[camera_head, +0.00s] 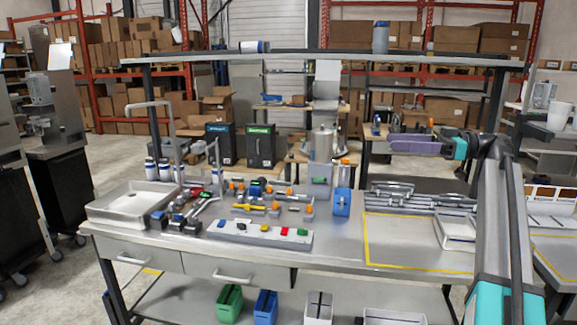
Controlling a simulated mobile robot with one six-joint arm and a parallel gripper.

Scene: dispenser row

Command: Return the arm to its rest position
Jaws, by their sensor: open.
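My arm rises at the right of the head view and bends left at the top, over the right part of the workbench (340,262). My gripper (396,143) is at the end of that bend, pointing left, high above the bench top. It is open, and no held object can be made out. A purple part shows along it; the fingertips are small and hard to tell from the background. It is apart from everything on the bench.
A grey sink tray (105,210), tools, a button panel (258,236) and a blue dispenser (341,202) stand on the bench. A metal rack (418,199) lies behind a yellow-outlined area (395,245), mostly clear. An upper shelf (330,56) spans the back.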

